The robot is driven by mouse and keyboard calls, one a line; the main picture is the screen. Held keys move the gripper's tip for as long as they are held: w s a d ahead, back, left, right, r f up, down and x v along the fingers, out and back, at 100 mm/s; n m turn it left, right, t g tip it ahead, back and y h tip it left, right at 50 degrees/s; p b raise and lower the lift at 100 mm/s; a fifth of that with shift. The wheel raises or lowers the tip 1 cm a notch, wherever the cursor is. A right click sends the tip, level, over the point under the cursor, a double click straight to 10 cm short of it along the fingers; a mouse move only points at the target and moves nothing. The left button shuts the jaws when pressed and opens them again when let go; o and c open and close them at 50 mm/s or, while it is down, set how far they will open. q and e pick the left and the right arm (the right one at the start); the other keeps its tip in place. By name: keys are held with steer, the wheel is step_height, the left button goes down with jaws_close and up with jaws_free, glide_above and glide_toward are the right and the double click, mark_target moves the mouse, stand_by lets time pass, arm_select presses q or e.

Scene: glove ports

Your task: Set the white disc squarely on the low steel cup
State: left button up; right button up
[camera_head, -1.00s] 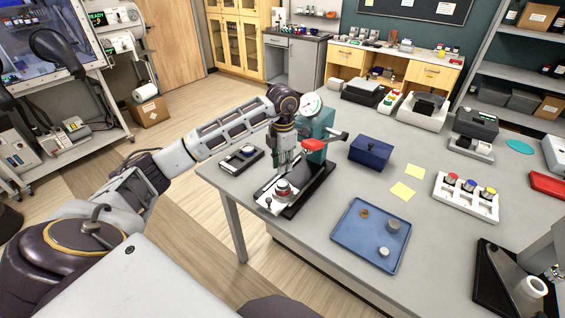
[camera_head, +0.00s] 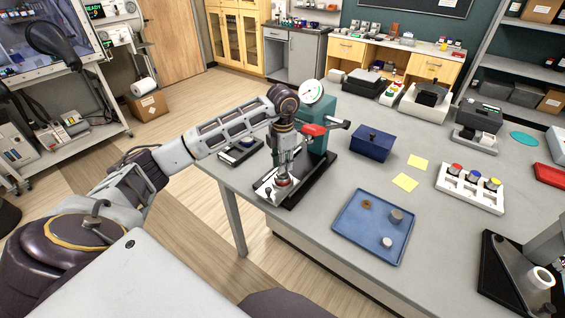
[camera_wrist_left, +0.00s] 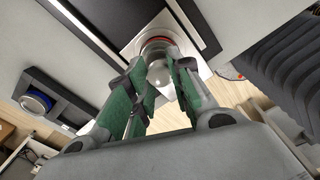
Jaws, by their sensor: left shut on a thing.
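My left gripper (camera_head: 283,172) reaches down at the front of the teal press, over a light base plate (camera_head: 266,190). In the left wrist view its green-padded fingers (camera_wrist_left: 160,85) are shut on a small pale round piece, which looks like the white disc (camera_wrist_left: 160,72). Just beyond the fingertips is a low round steel cup (camera_wrist_left: 157,44) with a red ring, on the plate. The disc is in line with the cup, but I cannot tell whether they touch. The fingers hide much of both in the head view. My right gripper is not in view.
The teal press (camera_head: 319,118) with a dial gauge and red-tipped lever stands close behind the gripper. A blue tray (camera_head: 350,238) with small parts, a dark blue box (camera_head: 371,146) and a white rack (camera_head: 470,199) stand to the right.

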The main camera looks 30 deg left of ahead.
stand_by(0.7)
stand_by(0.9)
arm_select(q)
steer(key=shift+f+b, duration=0.3)
steer(key=shift+b, duration=0.1)
stand_by(0.6)
steer(key=shift+f+b, duration=0.55)
steer(key=shift+f, duration=0.25)
stand_by(0.3)
steer(key=o, duration=0.9)
steer(key=shift+c, duration=0.2)
steer(key=shift+r, duration=0.15)
step_height(320, 180, up, 12)
steer(key=shift+f, duration=0.2)
steer(key=shift+w, duration=0.1)
stand_by(0.9)
